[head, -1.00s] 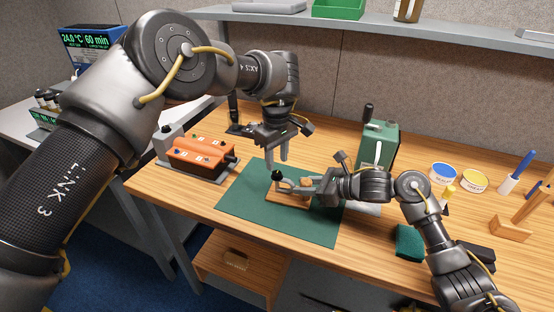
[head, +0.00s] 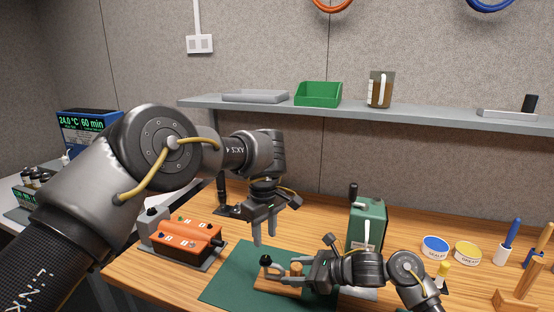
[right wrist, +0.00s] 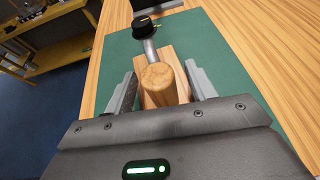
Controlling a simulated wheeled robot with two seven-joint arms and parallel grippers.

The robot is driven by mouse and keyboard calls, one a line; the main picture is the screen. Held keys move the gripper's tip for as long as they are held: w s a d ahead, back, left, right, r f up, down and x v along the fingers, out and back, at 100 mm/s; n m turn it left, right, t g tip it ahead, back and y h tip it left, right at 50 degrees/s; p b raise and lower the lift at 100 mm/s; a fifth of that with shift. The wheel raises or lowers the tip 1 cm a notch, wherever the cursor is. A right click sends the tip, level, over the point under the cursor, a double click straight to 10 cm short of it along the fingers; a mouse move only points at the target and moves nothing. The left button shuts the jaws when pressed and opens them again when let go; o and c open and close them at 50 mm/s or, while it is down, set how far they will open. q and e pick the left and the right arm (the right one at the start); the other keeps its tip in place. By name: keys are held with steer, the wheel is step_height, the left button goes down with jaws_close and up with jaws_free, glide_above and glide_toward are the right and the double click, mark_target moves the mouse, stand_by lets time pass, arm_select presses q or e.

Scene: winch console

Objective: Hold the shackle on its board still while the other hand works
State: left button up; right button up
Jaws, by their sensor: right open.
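The shackle (head: 275,268) stands on a small wooden board (head: 277,286) on a green mat. A black knob (head: 266,260) tops its pin, and a wooden post (head: 296,268) rises from the board beside it. In the right wrist view, the post (right wrist: 156,82) stands between the fingers of my right gripper (right wrist: 163,88), with visible gaps. The grey shackle (right wrist: 149,50) and black knob (right wrist: 148,30) lie beyond it. My right gripper is open around the post. My left gripper (head: 264,240) points down above the knob, its fingers apart and empty.
An orange control box (head: 187,241) sits left of the green mat (head: 228,285). A green winch housing (head: 367,224) stands behind right. Blue (head: 435,247) and yellow (head: 467,252) tins stand further right. A shelf (head: 400,114) runs along the back wall.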

steer(key=v, duration=1.2)
steer(key=shift+s+f, duration=0.1)
